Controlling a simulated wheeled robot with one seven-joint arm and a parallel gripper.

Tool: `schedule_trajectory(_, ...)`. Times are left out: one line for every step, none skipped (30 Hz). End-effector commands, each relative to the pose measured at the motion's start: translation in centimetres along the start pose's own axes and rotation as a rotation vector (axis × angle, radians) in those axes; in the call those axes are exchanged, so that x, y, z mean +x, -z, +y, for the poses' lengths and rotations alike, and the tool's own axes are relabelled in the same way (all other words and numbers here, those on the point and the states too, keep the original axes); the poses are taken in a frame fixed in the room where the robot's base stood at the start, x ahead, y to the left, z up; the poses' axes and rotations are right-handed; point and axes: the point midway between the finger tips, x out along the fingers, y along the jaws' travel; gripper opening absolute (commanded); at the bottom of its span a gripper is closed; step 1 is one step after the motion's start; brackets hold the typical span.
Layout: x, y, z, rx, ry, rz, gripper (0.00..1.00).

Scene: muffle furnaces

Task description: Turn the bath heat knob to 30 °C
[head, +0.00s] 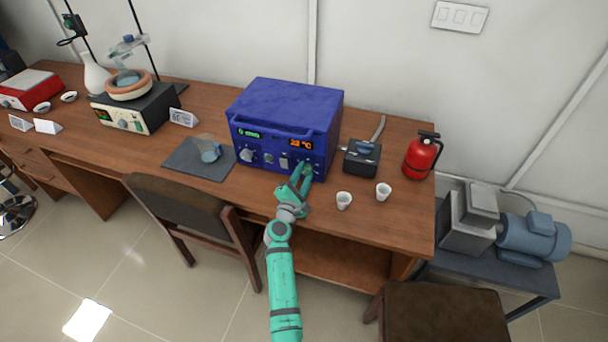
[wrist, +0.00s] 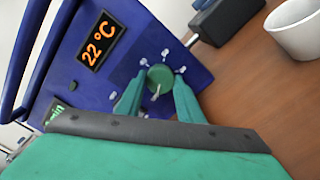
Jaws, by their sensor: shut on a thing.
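The blue box-shaped unit (head: 285,105) stands on the bench with an orange display (head: 300,143) reading 22 °C, which also shows in the wrist view (wrist: 101,39). My gripper (head: 303,172) reaches the lower right of its front panel. In the wrist view my gripper (wrist: 157,92) has its two green fingers on either side of a round green knob (wrist: 160,74), shut on it. The knob has a pale pointer and small white marks around it. I cannot read the marks. In the head view the gripper hides this knob.
A black box (head: 362,158) and two white cups (head: 344,200) (head: 383,191) stand right of the unit, with a red extinguisher (head: 422,155) beyond. A glass beaker (head: 209,149) rests on a dark mat (head: 185,163) to the left. A chair (head: 190,207) stands in front of the bench.

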Motion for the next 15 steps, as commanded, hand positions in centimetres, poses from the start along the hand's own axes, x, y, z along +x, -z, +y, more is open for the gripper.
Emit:
schedule_trajectory(-0.03, 0.02, -0.05, 0.002, 0.001, 0.0, 0.11)
schedule_trajectory(-0.03, 0.02, -0.06, 0.005, 0.001, 0.0, 0.11)
schedule_trajectory(-0.03, 0.02, -0.06, 0.011, 0.001, 0.0, 0.11)
schedule_trajectory(-0.03, 0.02, -0.06, 0.017, 0.001, 0.0, 0.11)
schedule_trajectory(-0.03, 0.02, -0.06, 0.025, 0.001, 0.0, 0.11)
schedule_trajectory(-0.03, 0.02, -0.06, 0.037, 0.001, 0.0, 0.11)
schedule_trajectory(-0.04, 0.02, -0.06, 0.048, 0.001, 0.0, 0.11)
schedule_trajectory(-0.04, 0.03, -0.06, 0.061, 0.001, 0.0, 0.11)
schedule_trajectory(-0.04, 0.02, -0.06, 0.08, 0.001, 0.0, 0.11)
schedule_trajectory(-0.04, 0.03, -0.06, 0.098, 0.001, 0.0, 0.11)
schedule_trajectory(-0.05, 0.03, -0.06, 0.116, 0.001, 0.0, 0.11)
schedule_trajectory(-0.05, 0.03, -0.05, 0.143, 0.001, 0.0, 0.11)
schedule_trajectory(-0.05, 0.03, -0.06, 0.167, 0.001, 0.0, 0.11)
schedule_trajectory(-0.05, 0.03, -0.06, 0.19, 0.001, 0.0, 0.11)
schedule_trajectory(-0.05, 0.02, -0.06, 0.224, 0.002, 0.0, 0.11)
